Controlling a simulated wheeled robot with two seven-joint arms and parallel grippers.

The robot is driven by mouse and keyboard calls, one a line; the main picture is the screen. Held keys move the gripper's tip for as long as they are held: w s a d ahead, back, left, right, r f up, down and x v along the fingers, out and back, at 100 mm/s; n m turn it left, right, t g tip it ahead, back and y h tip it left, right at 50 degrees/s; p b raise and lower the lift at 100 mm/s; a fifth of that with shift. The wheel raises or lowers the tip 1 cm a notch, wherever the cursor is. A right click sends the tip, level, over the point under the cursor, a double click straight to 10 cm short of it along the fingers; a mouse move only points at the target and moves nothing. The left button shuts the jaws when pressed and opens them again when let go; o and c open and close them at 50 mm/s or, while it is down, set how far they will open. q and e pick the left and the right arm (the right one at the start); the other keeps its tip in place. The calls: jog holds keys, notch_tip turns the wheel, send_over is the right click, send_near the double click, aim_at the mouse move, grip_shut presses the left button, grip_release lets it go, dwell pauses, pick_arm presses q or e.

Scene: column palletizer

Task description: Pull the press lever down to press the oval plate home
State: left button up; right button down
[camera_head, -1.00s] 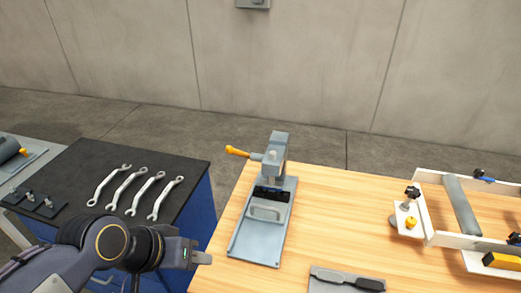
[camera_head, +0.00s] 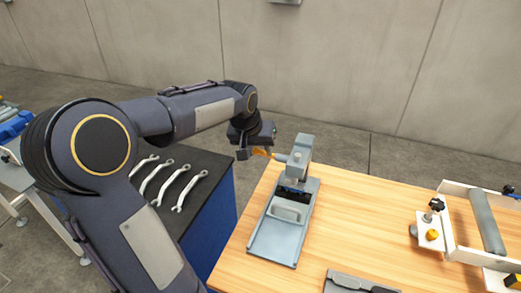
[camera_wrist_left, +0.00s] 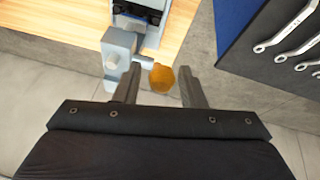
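The grey press (camera_head: 298,165) stands on its base plate (camera_head: 272,240) on the wooden table. Its lever ends in an orange handle (camera_head: 262,153) that points left. My left gripper (camera_head: 252,152) is at the handle. In the left wrist view the orange handle (camera_wrist_left: 162,78) lies between the two open fingers of my left gripper (camera_wrist_left: 158,90), with a gap on each side. A light oval handle-like piece (camera_head: 286,212) lies on the base plate, below the press head; I cannot tell whether it is the oval plate. My right gripper is not in view.
A dark bench (camera_head: 215,165) with several wrenches (camera_head: 188,190) stands to the left. A white frame with a roller (camera_head: 487,222) is on the right of the table. A dark flat tool (camera_head: 355,283) lies at the front edge.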

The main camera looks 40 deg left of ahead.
pick_arm(q)
jog(key=shift+x, duration=0.9)
grip_shut()
